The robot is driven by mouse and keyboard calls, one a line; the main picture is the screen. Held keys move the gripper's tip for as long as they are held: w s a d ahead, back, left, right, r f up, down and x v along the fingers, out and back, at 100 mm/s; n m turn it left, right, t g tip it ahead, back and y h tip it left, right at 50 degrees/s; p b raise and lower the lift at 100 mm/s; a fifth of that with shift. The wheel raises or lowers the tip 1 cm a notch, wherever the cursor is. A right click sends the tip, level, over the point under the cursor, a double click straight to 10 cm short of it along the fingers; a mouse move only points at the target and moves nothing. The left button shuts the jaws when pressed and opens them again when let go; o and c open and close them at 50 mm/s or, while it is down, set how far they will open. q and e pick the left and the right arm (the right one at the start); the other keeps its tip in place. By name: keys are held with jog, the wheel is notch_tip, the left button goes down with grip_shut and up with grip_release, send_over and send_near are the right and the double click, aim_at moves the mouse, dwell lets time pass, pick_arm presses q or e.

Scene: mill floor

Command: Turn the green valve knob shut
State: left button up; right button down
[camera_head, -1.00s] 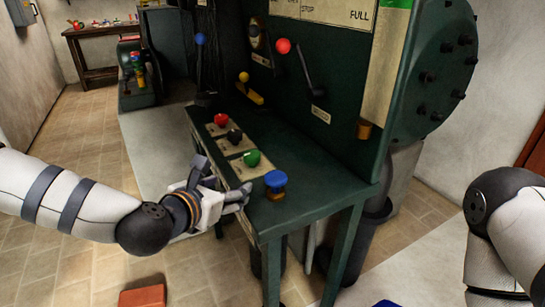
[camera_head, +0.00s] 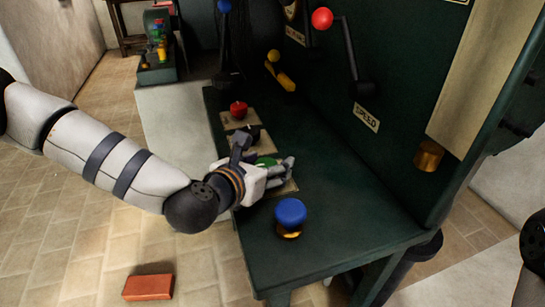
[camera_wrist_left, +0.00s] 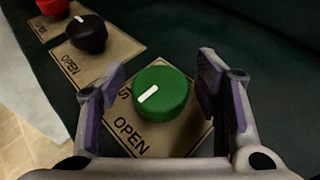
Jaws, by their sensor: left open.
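The green valve knob (camera_wrist_left: 161,94) sits on a tan label plate marked OPEN (camera_wrist_left: 130,130), on the dark green machine bench. A white pointer mark on it points toward the lower left in the left wrist view. My left gripper (camera_wrist_left: 160,88) is open, with one finger on each side of the knob and visible gaps. In the head view the left gripper (camera_head: 266,168) covers most of the green knob (camera_head: 265,162). Only a small part of my right arm shows at the right edge, and its gripper is out of view.
A black knob (camera_wrist_left: 87,34) and a red knob (camera_head: 239,110) sit beyond the green one. A blue-topped knob (camera_head: 290,215) stands nearer on the bench (camera_head: 340,235). A lever with a red ball (camera_head: 322,19) rises behind. A red brick-like block (camera_head: 149,287) lies on the floor.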

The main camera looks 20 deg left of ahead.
pick_arm(q)
jog(key=shift+s+r, duration=0.1)
jog(key=shift+s, duration=0.15)
jog(key=shift+c, duration=1.1)
jog(key=c, duration=0.9)
jog(key=shift+c, duration=0.2)
